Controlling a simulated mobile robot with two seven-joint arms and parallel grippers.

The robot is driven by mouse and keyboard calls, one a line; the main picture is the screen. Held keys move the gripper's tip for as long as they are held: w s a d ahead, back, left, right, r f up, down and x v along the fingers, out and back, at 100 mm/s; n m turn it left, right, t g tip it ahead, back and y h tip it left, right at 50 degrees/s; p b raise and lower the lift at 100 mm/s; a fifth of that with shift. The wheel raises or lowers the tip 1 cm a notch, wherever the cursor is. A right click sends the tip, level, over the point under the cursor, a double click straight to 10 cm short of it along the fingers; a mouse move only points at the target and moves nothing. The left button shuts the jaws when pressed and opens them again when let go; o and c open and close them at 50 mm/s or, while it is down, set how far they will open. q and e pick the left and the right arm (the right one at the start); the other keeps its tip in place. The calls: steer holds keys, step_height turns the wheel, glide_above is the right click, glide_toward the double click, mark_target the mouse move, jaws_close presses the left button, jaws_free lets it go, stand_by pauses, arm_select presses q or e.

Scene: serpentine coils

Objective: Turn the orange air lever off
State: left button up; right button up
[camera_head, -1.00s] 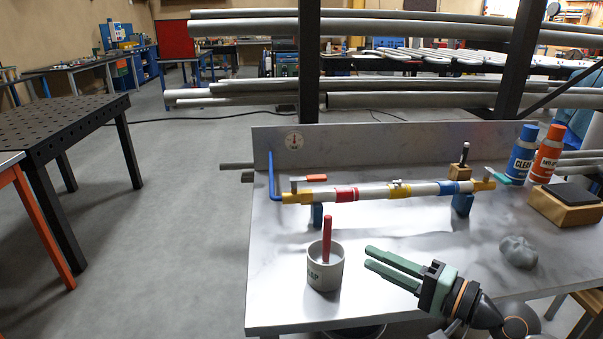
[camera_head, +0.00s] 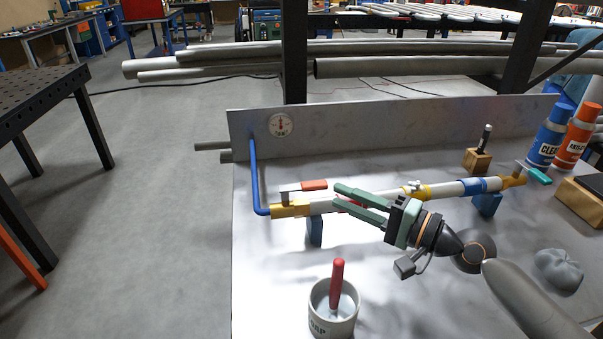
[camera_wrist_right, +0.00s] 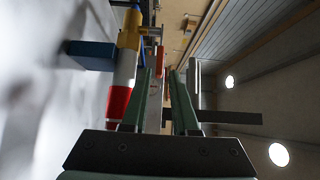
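The orange lever (camera_head: 314,185) sits above the left, yellow-ended part of the pipe assembly (camera_head: 382,195), lying roughly along the pipe. Its orange end points right, towards my right gripper (camera_head: 338,195). The right gripper is open and empty, its fingers pointing left, with the tips just right of the lever in the head view. In the right wrist view the orange lever end (camera_wrist_right: 160,60) shows ahead, between the two finger tips (camera_wrist_right: 161,72); I cannot tell whether they touch it. My left gripper is not in view.
A cup (camera_head: 333,312) with a red-handled tool stands in front. A teal lever (camera_head: 538,174), bottles (camera_head: 548,138) and a grey lump (camera_head: 558,268) are at right.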

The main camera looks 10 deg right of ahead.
mark_target(309, 183)
steer(key=p+x, duration=0.1)
steer(key=x, duration=0.9)
steer(key=shift+p, duration=0.3)
jaws_close()
steer(key=shift+f, duration=0.1)
stand_by(0.8)
